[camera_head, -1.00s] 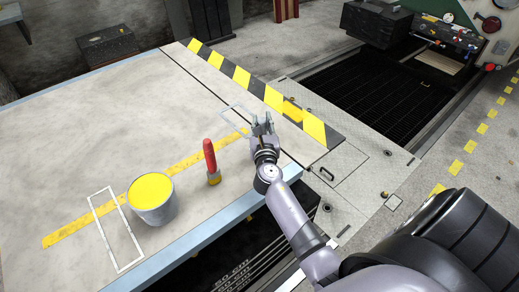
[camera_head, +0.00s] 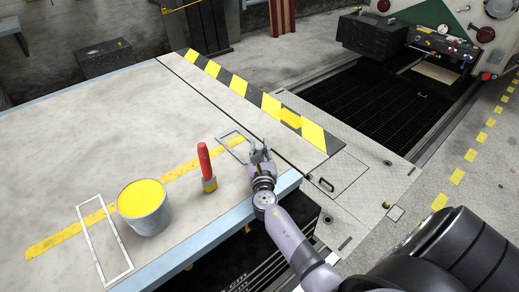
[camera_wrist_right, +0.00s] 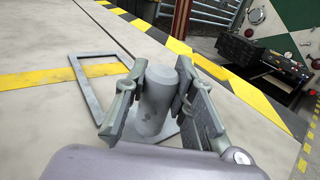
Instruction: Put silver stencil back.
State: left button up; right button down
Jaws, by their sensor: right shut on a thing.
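The silver stencil is a thin grey rectangular frame (camera_head: 219,138) near the right end of the yellow stripe, which shows through its opening. In the right wrist view the stencil's frame (camera_wrist_right: 84,87) lies left of the fingers, partly hidden by one. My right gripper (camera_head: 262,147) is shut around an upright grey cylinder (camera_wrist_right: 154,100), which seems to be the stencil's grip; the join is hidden. I cannot tell whether the frame touches the table or hangs just above. My left gripper is not in view.
On the table (camera_head: 100,125) stand a yellow paint bucket (camera_head: 144,207) and a red-handled brush (camera_head: 206,165). A white rectangular frame (camera_head: 103,242) lies left of the bucket. A black-and-yellow edge strip (camera_head: 262,103) borders the far right side. The table's back left is clear.

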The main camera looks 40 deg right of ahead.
jog(key=c, duration=1.3)
grip_release()
jog(key=shift+f, duration=0.15)
jog(key=shift+c, duration=0.2)
jog(key=shift+r, duration=0.3)
jog(key=v, duration=1)
jog(key=shift+s+a+f, duration=0.15)
jog(key=shift+s+f, duration=0.05)
jog(key=shift+s, duration=0.1)
jog(key=shift+s+a+r, duration=0.1)
jog(key=shift+s+a, duration=0.25)
jog(key=shift+s, duration=0.2)
